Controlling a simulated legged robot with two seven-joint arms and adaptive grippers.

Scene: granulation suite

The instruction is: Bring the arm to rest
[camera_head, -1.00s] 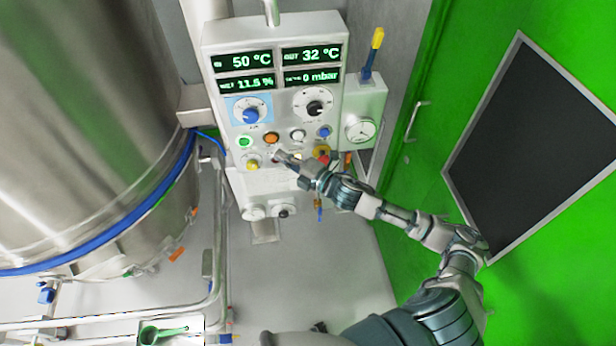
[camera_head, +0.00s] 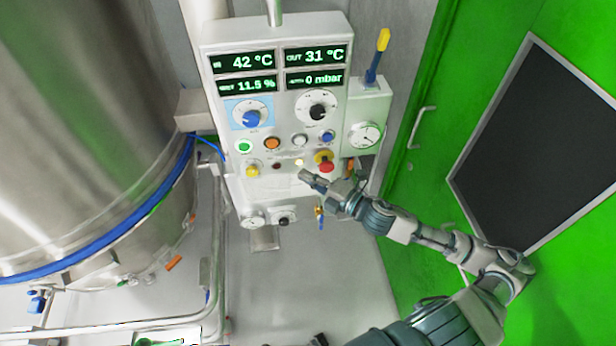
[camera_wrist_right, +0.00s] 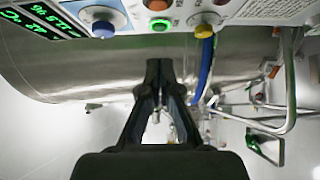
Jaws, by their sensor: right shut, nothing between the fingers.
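My right arm comes in from the lower right in the head view. Its right gripper (camera_head: 306,177) is in front of the lower part of the control panel (camera_head: 225,50), just below the row of small lamps and left of the red emergency button (camera_head: 326,166). In the right wrist view the gripper (camera_wrist_right: 160,68) has its fingertips together with nothing between them. The panel's lower edge with a green button (camera_wrist_right: 160,24) and a yellow knob (camera_wrist_right: 203,31) shows beyond the fingertips. My left gripper is not in view.
A large steel vessel (camera_head: 90,130) with a blue band stands on the left. A green door (camera_head: 410,200) with a dark window (camera_head: 540,140) is on the right. A yellow-and-blue lever (camera_head: 377,55) stands up beside the panel. Pipe rails (camera_head: 150,322) run at lower left. Floor below the panel is open.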

